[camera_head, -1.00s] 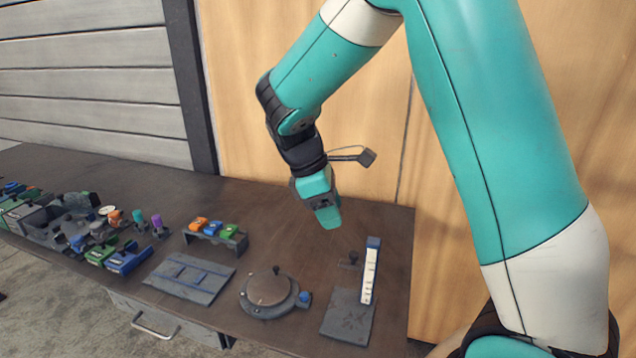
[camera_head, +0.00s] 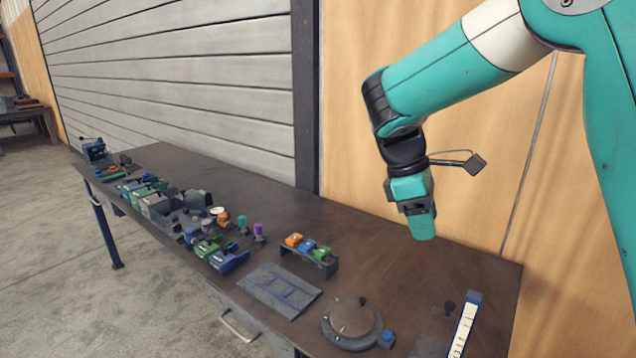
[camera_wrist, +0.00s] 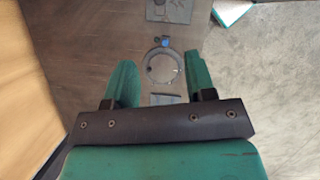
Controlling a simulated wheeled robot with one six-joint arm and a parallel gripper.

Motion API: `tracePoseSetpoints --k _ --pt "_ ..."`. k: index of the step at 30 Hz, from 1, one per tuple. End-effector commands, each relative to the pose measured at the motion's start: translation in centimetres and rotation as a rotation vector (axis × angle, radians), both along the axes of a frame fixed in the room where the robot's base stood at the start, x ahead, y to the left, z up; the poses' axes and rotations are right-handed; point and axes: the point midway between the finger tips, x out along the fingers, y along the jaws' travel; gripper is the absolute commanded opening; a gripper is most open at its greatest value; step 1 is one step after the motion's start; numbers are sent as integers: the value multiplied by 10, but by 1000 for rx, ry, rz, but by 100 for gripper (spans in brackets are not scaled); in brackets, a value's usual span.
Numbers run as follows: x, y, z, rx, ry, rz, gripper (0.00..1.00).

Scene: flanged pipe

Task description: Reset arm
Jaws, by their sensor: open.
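My gripper (camera_head: 422,225) hangs from my teal arm above the back right part of the dark workbench (camera_head: 400,262), pointing down. In the wrist view its two green fingers (camera_wrist: 155,82) stand apart with nothing between them. The round flanged disc (camera_head: 351,318) lies on the bench below and to the left of my gripper. The disc also shows in the wrist view (camera_wrist: 163,68), beyond the fingertips. My gripper touches nothing on the bench.
A rack with orange, blue and green blocks (camera_head: 310,250) and a flat grey plate (camera_head: 279,289) sit left of the disc. Several small devices crowd the bench's left part. A panel wall (camera_head: 440,140) is behind my gripper.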

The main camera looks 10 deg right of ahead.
Motion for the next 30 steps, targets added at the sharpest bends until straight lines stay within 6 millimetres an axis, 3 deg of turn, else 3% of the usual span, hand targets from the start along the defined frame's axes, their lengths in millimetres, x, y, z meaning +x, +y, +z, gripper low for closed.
tracePoseSetpoints --k 4,8,15,19,23,30 --pt "-10 8 4 24 -48 -4 50" --pt "-42 37 10 123 -165 -40 50" --pt "-148 119 15 463 -276 -226 50" --pt "-191 145 17 587 -248 -314 50" --pt "-208 155 18 633 -228 -351 50" --pt "-209 156 18 635 -225 -355 50"
